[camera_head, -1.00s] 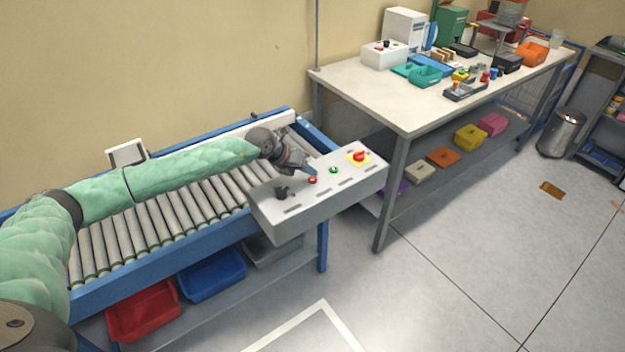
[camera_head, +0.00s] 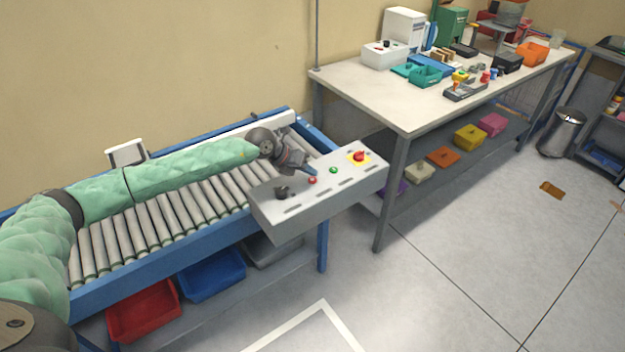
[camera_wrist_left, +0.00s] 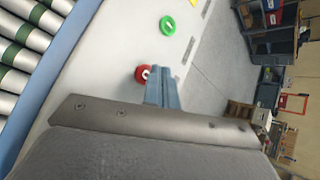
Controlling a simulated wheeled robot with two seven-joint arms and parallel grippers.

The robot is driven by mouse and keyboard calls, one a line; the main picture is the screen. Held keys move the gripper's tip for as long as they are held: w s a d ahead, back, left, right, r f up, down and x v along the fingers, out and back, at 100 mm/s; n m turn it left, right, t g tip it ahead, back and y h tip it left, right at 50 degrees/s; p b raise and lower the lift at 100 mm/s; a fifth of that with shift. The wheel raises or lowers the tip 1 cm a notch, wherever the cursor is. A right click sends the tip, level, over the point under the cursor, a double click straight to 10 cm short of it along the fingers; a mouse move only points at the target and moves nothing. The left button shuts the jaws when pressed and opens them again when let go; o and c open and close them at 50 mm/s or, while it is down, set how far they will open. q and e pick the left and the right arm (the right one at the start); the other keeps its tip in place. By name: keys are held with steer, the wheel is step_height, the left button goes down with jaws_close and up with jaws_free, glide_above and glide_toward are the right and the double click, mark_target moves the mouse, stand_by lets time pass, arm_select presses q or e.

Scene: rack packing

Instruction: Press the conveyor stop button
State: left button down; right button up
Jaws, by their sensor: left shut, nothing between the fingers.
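The grey control box (camera_head: 345,188) stands at the right end of the conveyor. On its top are a small red button (camera_head: 312,180), a green button (camera_head: 333,170), a black knob (camera_head: 281,192) and a large red mushroom button (camera_head: 359,156) on a yellow plate. My left gripper (camera_head: 315,171) is shut and empty, its fingertips low over the box right by the small red button. In the left wrist view the shut fingers (camera_wrist_left: 160,74) partly cover the red button (camera_wrist_left: 142,73); I cannot tell whether they touch it. The green button (camera_wrist_left: 168,25) lies beyond. My right gripper is not in view.
The roller conveyor (camera_head: 160,222) with its blue frame runs under my left arm. Red (camera_head: 143,311) and blue (camera_head: 212,275) bins sit below it. A white workbench (camera_head: 400,104) with several items stands behind to the right. The floor at right is mostly clear.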

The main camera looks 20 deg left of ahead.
mark_target(310, 180)
arm_select(q)
steer(key=shift+f+b, duration=0.3)
steer(key=shift+f, duration=0.1)
steer(key=shift+f, duration=0.4)
stand_by(0.9)
steer(key=shift+r, duration=0.85)
steer(key=shift+r+p, duration=1.1)
steer(key=shift+r, duration=1.4)
steer(key=shift+d, duration=0.1)
